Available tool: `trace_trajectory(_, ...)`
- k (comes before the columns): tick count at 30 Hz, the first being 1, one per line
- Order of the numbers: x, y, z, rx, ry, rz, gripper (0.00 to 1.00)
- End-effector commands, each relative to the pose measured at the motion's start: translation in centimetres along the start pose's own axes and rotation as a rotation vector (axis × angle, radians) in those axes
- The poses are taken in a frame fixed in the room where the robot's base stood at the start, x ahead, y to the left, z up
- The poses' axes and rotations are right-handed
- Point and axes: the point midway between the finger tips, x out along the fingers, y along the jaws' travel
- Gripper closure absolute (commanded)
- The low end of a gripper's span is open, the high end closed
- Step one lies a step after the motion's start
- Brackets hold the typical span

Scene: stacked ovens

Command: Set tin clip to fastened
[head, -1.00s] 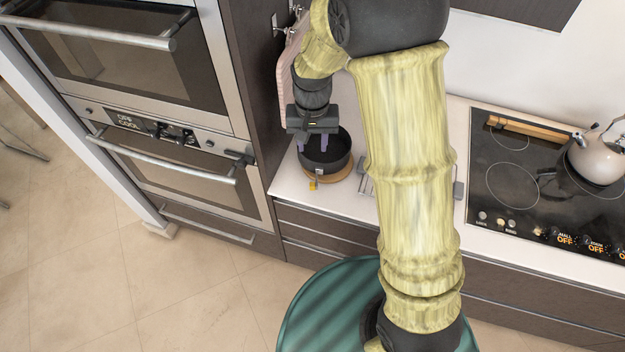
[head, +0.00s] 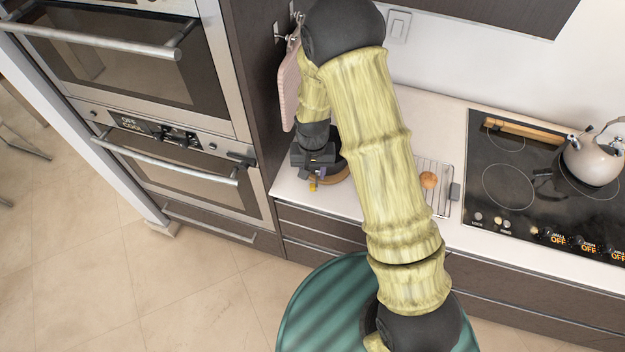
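The dark round tin (head: 336,168) stands on the counter in the back left corner, beside the oven cabinet. It is mostly hidden behind my gripper and arm. Its clip shows as a small yellow tab (head: 312,185) at the tin's front side. Whether the clip is fastened cannot be made out. My gripper (head: 314,177) points down at the tin's front, right over the clip.
A round wooden board (head: 338,178) lies under the tin. A pink board (head: 289,88) hangs on the cabinet side close to my arm. A wire rack (head: 441,190) with a round brown item (head: 428,180) lies to the right. Beyond are the cooktop (head: 510,187) and kettle (head: 592,160).

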Motion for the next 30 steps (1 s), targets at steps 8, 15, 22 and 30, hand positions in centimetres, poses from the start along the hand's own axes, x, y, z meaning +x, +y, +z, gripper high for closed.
trace_trajectory(8, 3.5, 0.1, 0.1, 0.001, -0.003, 0.001, 0.62)
trace_trajectory(15, 5.6, 0.0, 0.0, 0.000, 0.000, 0.000, 0.62)
trace_trajectory(22, 6.0, 0.0, 0.0, 0.000, 0.000, 0.000, 0.62)
trace_trajectory(30, 6.0, 0.0, 0.0, 0.000, 0.000, 0.000, 0.91)
